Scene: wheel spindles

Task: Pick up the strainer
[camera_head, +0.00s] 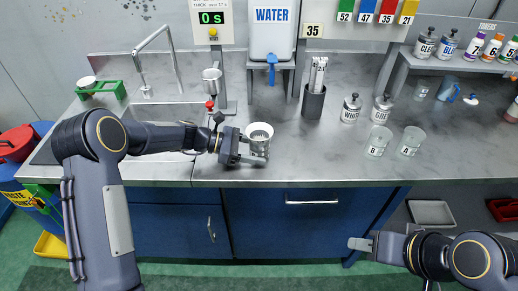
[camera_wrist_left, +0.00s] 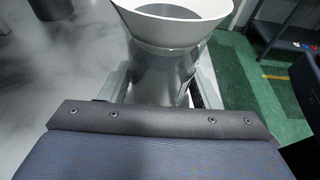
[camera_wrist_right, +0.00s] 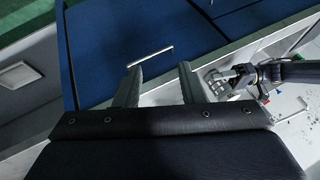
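A cup-like piece with a wide white rim and a grey metallic body, which looks like the strainer (camera_head: 260,131), is upright at the counter's front edge. My left gripper (camera_head: 253,146) reaches it from the left, with a finger on either side. In the left wrist view the strainer (camera_wrist_left: 165,65) stands between widely spaced fingers, with a dark gap by the right finger; contact is hard to tell. Its lower part is partly hidden. My right gripper (camera_head: 362,245) is low in front of the blue cabinets, open and empty; it also shows in the right wrist view (camera_wrist_right: 160,75).
A metal stand (camera_head: 221,85) with a funnel-like cup is behind my left gripper. Two clear beakers (camera_head: 378,143) (camera_head: 411,142), lidded jars (camera_head: 351,108) and a dark holder (camera_head: 313,103) stand to the right. A sink (camera_head: 165,112) is at left.

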